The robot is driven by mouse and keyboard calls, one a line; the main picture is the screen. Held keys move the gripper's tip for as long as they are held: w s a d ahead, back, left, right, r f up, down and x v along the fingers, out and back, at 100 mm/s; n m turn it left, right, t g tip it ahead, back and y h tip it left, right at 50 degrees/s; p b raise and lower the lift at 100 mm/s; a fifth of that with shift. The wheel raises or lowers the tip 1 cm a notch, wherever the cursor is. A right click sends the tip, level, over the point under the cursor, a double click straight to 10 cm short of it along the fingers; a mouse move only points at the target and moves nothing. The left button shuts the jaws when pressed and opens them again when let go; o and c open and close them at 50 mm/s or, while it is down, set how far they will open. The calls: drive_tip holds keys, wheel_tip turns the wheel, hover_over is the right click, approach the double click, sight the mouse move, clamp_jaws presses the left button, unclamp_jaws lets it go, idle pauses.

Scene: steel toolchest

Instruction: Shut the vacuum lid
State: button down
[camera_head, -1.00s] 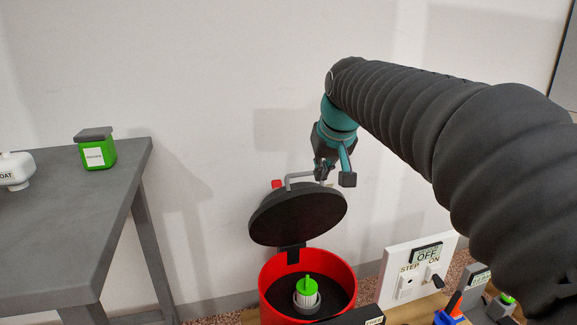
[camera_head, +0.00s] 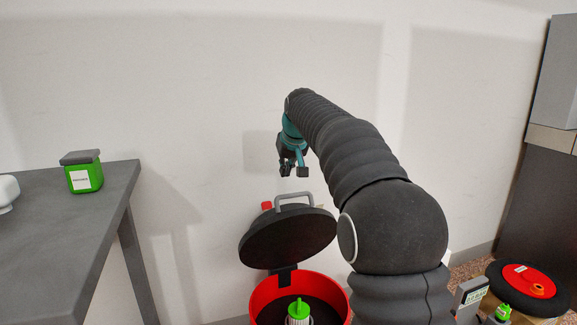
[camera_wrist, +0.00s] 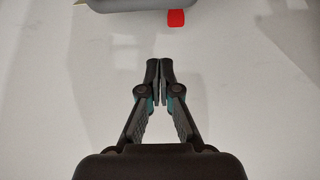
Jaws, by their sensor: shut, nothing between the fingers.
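The vacuum is a red round canister (camera_head: 262,302) with an open top. Its black round lid (camera_head: 287,240) stands raised and tilted on a black hinge bracket, with a grey handle (camera_head: 293,195) on its upper side. A white and green filter piece (camera_head: 298,312) sits inside the canister. My gripper (camera_head: 293,172) is shut and empty, in the air above the lid and handle, apart from them. In the wrist view my gripper (camera_wrist: 165,68) has its fingertips together, pointing toward the grey handle (camera_wrist: 150,4) and a red tab (camera_wrist: 176,18) at the top edge.
A grey table (camera_head: 85,225) at the left holds a green box (camera_head: 84,174) and a white bottle (camera_head: 7,193). A black and red wheel-shaped object (camera_head: 530,288) lies at the right, near a dark cabinet (camera_head: 545,190). A white wall (camera_head: 200,80) stands behind.

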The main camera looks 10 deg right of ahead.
drive_tip(key=x, duration=0.5)
drive_tip(key=shift+f+b, duration=0.15)
drive_tip(key=shift+b, duration=0.2)
drive_tip(key=shift+s+d+f+b, duration=0.15)
drive_tip(key=shift+s+b, duration=0.15)
drive_tip(key=shift+s, duration=0.65)
drive_tip(key=shift+s+d+f+b, duration=0.2)
drive_tip(key=shift+s+b, duration=0.1)
drive_tip(key=shift+s, duration=0.65)
drive_tip(key=shift+d, duration=0.1)
